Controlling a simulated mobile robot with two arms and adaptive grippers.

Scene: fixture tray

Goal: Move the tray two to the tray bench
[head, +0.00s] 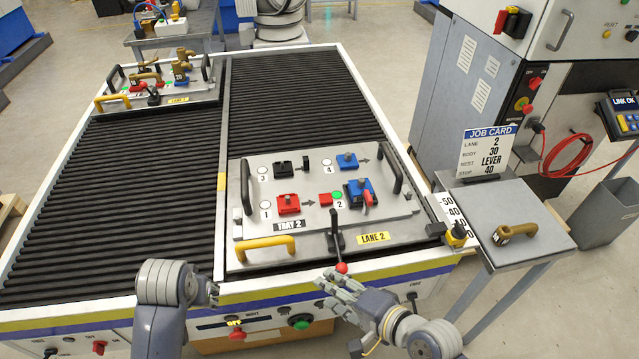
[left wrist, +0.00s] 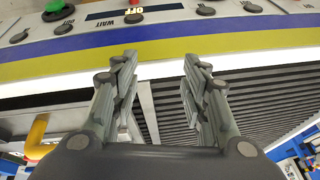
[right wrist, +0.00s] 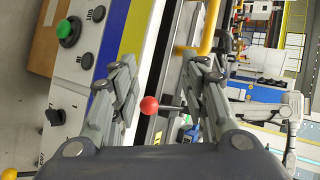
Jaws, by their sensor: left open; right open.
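Tray two (head: 310,225), a grey plate labelled TRAY 2, lies at the near end of the right roller lane. It has black handles at its left (head: 246,187) and right (head: 390,170), and red, black and blue fixtures on top. A yellow handle (head: 266,243) is at its front. My right gripper (head: 338,282) is open at the lane's front edge; the red lever ball (right wrist: 149,106) shows between its fingers, contact unclear. My left gripper (head: 213,292) is open and empty by the table's front edge, left of the tray; its fingers also show in the left wrist view (left wrist: 158,75).
A small grey bench (head: 540,215) stands to the right, with a brass part (head: 512,233) and a job card (head: 487,152). Another loaded tray (head: 200,92) sits at the far left lane end. A bench (head: 205,20) stands behind. The rollers beyond tray two are clear.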

